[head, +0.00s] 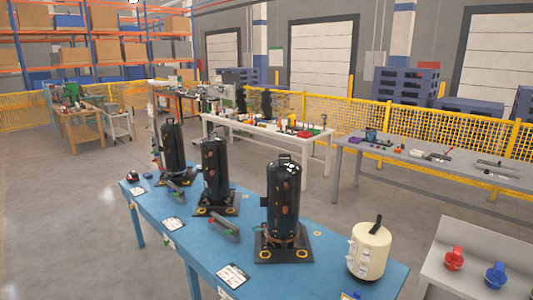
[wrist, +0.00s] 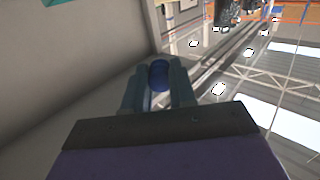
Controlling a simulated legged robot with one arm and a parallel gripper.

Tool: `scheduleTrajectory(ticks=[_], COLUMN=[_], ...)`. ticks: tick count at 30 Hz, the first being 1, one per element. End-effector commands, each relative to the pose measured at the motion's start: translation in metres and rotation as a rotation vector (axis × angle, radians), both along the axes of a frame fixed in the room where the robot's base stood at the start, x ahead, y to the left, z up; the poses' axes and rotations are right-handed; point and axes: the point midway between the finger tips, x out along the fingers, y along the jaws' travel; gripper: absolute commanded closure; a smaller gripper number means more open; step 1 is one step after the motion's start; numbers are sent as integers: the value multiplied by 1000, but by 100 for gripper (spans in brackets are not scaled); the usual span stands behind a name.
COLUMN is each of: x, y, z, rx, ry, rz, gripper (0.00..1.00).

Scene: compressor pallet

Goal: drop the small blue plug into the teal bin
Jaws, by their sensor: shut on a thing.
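In the wrist view, my gripper (wrist: 157,84) is shut on a small blue plug (wrist: 158,74), which sits between the two fingertips. The plug's lower part is hidden by the fingers. A plain grey surface lies to the left of the fingers. A teal patch (wrist: 55,2) shows at the top left edge of the wrist view, too cut off to tell whether it is the bin. In the head view, neither my gripper nor a clear teal bin is seen.
In the head view, a blue table (head: 205,255) holds several black compressors (head: 283,200) and a cream tank (head: 369,250). A pale shelf (head: 450,285) at right holds a red fitting (head: 454,258) and a blue fitting (head: 495,275). Open floor lies at left.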

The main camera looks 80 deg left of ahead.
Motion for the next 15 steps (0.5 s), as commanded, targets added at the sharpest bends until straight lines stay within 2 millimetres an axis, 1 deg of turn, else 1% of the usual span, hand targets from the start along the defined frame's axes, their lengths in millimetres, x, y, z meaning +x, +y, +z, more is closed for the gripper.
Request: scheduleTrajectory(ticks=[1, 6, 10, 15], x=[1, 1, 0, 1], y=[-2, -8, -9, -4], z=[-9, -24, -28, -29], rx=[2, 8, 8, 4], ry=[0, 1, 0, -1], rz=[-2, -2, -2, -2], gripper=[100, 100, 100, 100])
